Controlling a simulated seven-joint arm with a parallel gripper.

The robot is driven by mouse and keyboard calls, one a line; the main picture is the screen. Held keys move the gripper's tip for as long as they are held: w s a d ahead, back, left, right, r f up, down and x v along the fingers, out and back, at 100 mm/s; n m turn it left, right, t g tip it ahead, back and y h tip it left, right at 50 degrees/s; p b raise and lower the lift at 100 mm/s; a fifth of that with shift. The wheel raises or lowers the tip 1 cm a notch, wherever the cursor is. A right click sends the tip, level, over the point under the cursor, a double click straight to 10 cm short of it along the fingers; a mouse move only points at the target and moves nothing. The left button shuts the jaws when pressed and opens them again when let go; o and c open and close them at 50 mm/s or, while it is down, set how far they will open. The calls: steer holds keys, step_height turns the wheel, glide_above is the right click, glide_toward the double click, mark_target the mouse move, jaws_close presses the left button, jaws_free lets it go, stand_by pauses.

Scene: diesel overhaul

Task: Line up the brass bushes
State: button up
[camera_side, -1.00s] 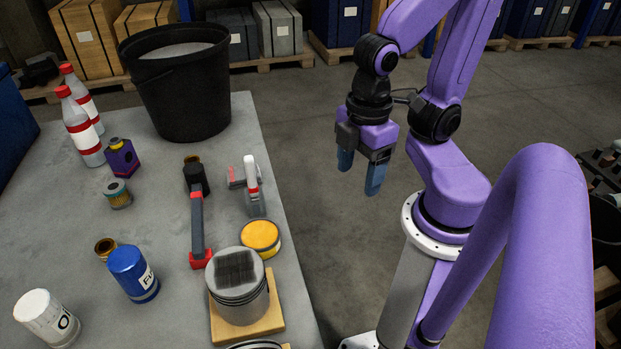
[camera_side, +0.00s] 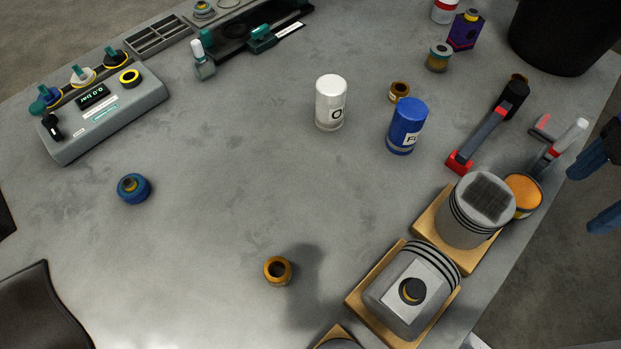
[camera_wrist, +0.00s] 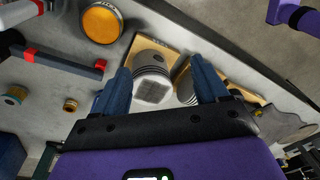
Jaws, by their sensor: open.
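One brass bush (camera_side: 278,270) stands alone on the open bench in the lower middle of the side view. Another brass bush (camera_side: 400,91) stands farther back, beside the blue filter can; a small brass ring, seemingly a bush (camera_wrist: 70,105), shows at the left in the wrist view. The bushes are apart, with a wide gap between them. My gripper (camera_side: 580,200) shows only as blue fingers at the right edge of the side view, beyond the bench edge. In the wrist view my gripper (camera_wrist: 160,66) is open and empty, its fingers framing pistons below.
Pistons on wooden blocks (camera_side: 352,300) line the right bench edge, near an orange-topped tin (camera_side: 523,190) and red-black tool (camera_side: 483,135). A blue can (camera_side: 407,128) and white can (camera_side: 331,103) stand mid-bench. A grey control box (camera_side: 108,112) sits left. The bench centre is clear.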

mark_target(277, 269)
steer(key=w+a+f+n+g+y, duration=0.1)
steer(key=a+n, duration=0.9)
steer(key=a, duration=2.5)
steer(key=shift+w+f+g+y, duration=0.2)
steer(key=shift+f+g+y, duration=0.15)
steer(key=shift+g+y, duration=0.25)
steer(key=x, duration=1.7)
steer(key=shift+s+f, duration=0.2)
steer(key=c, duration=1.3)
steer(key=shift+w+a, duration=0.35)
steer(key=shift+a, duration=0.75)
steer(key=shift+w+a, duration=0.35)
steer(key=shift+a, duration=0.7)
steer(key=shift+w+a, duration=0.35)
steer(key=shift+a, duration=0.75)
